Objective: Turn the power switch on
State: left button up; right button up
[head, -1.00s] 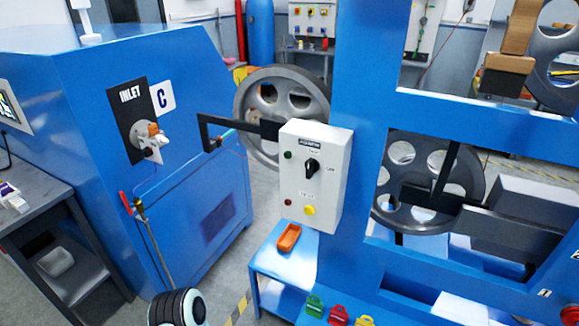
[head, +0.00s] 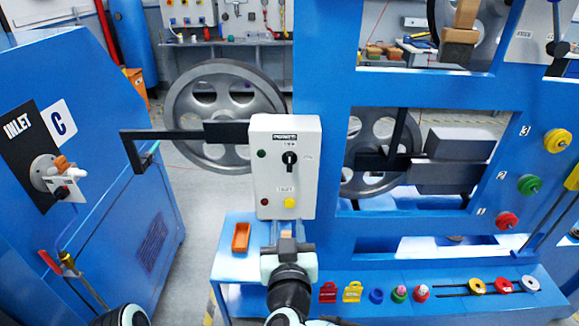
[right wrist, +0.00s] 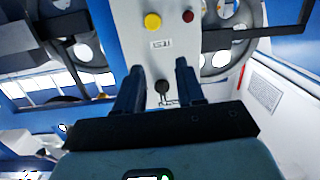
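The power switch (head: 289,158) is a black rotary knob on the white control box (head: 267,181). Small labels sit above it and to its right; which way its pointer faces is too small to tell surely. My right gripper (head: 287,243) is in front of the box's lower edge in the head view. In the wrist view its fingers (right wrist: 159,78) are apart and empty, and it does not visibly touch the knob. My left gripper is not in view.
The box also carries a green lamp (head: 262,154), a red button (head: 265,202) and a yellow button (head: 290,202). An orange tray (head: 241,237) sits on the blue ledge. A black bracket (head: 165,135) juts left of the box. Colored locks (head: 352,292) line the lower ledge.

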jog(key=m+t, duration=0.1)
send_near(289, 163)
jog(key=s, duration=0.5)
jog(key=shift+h, duration=0.3)
jog(key=w+p, duration=0.2)
jog(key=w, duration=1.1)
jog(key=shift+w+a+f, duration=0.1)
jog(key=shift+w, duration=0.15)
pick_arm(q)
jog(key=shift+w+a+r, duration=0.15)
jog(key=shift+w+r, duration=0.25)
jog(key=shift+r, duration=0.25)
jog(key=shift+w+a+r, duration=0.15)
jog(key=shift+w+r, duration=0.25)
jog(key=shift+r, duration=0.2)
pick_arm(e)
grip_shut()
